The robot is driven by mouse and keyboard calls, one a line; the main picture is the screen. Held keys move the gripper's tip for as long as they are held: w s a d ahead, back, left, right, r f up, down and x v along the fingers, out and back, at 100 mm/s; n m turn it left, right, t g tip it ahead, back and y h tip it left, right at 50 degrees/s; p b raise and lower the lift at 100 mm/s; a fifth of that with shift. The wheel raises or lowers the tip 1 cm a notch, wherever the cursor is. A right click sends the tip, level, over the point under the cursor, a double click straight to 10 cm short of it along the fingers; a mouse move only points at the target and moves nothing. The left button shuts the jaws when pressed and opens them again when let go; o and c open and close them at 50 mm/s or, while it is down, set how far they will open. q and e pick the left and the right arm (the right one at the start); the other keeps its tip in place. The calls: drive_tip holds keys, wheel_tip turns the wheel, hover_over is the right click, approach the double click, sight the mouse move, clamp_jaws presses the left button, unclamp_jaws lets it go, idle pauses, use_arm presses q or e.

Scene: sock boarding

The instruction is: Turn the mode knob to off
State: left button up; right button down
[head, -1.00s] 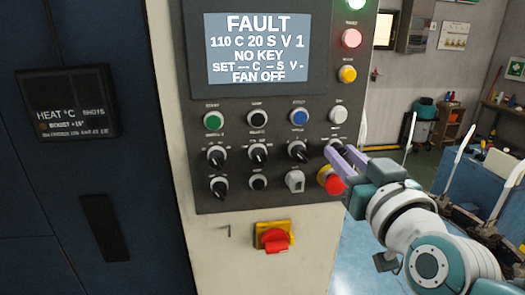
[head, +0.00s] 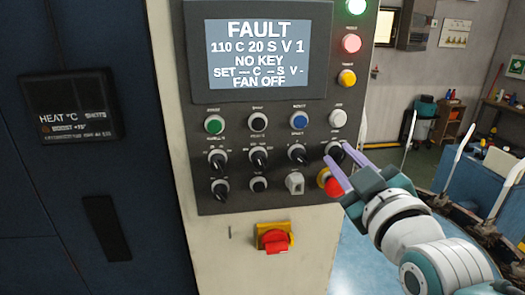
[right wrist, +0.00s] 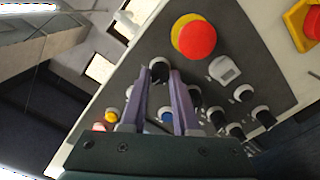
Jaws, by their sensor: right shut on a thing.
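The grey control panel (head: 265,125) has rows of black knobs with small labels, too blurred to read. My right gripper (head: 336,151) is shut on the rightmost knob (head: 335,149) of the upper knob row, one purple finger on each side. In the right wrist view, that black knob (right wrist: 159,69) sits between the tips of the fingers (right wrist: 160,75). Which way its pointer faces is hard to tell. The display (head: 258,54) reads FAULT, NO KEY, FAN OFF. My left gripper is not in view.
A red emergency button (head: 329,183) on a yellow base is just below the held knob, close to the fingers. Other knobs (head: 298,154) are to the left. A red-yellow switch (head: 274,238) is lower down. Open room lies right of the panel.

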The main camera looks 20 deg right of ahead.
drive_tip(key=shift+n, duration=1)
drive_tip(key=c, duration=0.7)
unclamp_jaws()
drive_tip(key=shift+o, duration=0.2)
drive_tip(key=shift+s, duration=0.1)
drive_tip(key=b+v, duration=0.3)
drive_tip(key=v, duration=0.6)
drive_tip(key=shift+s, duration=0.4)
